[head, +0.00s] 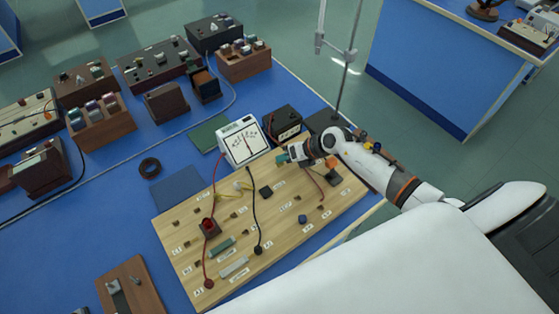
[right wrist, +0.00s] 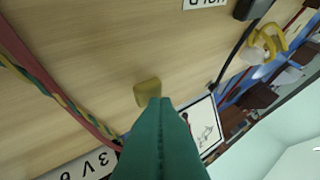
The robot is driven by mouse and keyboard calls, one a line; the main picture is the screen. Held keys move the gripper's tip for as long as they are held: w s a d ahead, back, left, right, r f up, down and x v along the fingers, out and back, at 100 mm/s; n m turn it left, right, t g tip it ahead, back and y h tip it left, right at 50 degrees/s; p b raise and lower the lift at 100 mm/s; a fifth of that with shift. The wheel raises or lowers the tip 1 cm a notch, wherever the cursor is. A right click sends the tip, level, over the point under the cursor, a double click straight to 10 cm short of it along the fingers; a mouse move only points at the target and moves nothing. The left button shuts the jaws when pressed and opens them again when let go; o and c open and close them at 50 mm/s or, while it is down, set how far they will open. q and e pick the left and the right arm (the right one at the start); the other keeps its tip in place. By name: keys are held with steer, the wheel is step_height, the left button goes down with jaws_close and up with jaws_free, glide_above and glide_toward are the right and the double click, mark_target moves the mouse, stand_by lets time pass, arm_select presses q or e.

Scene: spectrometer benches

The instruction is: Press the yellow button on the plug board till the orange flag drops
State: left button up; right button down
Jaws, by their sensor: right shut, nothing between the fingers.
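The wooden plug board (head: 208,258) lies on the blue bench. The yellow button (right wrist: 147,92) shows in the right wrist view as a small block on the bare wood; I cannot make it out in the head view. My right gripper (head: 283,158) is shut and empty over the board's far edge. Its green fingers (right wrist: 160,103) overlap the button's lower edge in the wrist view; I cannot tell whether they touch it. An orange patch (head: 332,162) shows beside my right wrist; I cannot tell if it is the flag. My left gripper is out of view.
A white meter (head: 243,143) and a black box (head: 282,122) stand behind the board. Red and black leads (head: 254,215) cross it. A striped cable (right wrist: 45,82) passes beside the button in the wrist view. A metal stand (head: 341,85) rises behind my right arm.

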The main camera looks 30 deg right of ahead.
mark_target(284, 163)
steer(key=shift+r, duration=0.1)
steer(key=shift+r+p, duration=0.75)
steer(key=shift+p, duration=0.15)
step_height(284, 163, up, 5)
steer(key=p, duration=0.5)
steer(key=shift+r, duration=0.1)
steer(key=shift+s+f, duration=0.1)
steer(key=shift+f, duration=0.1)
